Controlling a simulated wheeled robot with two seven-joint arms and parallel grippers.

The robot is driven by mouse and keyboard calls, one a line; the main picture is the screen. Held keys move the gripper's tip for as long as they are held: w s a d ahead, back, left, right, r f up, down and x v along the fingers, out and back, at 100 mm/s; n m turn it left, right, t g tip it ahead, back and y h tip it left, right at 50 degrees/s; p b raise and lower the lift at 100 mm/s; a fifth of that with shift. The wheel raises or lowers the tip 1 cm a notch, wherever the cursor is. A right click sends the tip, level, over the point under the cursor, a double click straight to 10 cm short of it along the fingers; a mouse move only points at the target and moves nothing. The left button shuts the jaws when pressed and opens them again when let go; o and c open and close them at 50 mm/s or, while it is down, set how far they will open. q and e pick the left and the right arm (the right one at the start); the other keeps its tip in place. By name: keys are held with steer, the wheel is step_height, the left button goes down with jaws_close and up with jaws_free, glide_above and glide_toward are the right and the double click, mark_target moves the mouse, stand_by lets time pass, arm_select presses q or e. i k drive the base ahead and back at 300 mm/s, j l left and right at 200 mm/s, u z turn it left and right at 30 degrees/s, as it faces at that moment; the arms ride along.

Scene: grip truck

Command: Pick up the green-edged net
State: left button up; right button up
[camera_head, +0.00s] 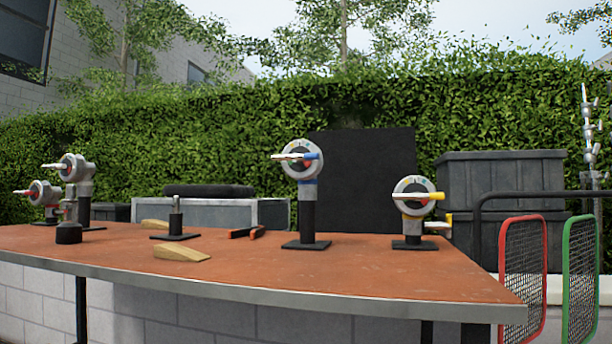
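The green-edged net (581,278) is at the far right of the head view. It is an upright mesh panel with a rounded green frame, and its lower end runs out of the picture. It hangs or stands beside a black rail, just right of a similar red-edged net (523,272). I cannot tell how it is held up. Neither of my grippers shows in the view.
A table (330,279) with a brown top fills the front left and middle. On it stand several clamp heads on posts, such as this one (302,160), and a wooden wedge (182,253). A black rail (530,194) and dark bins (502,175) stand behind the nets.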

mark_target(566, 249)
steer(key=z, duration=1.25)
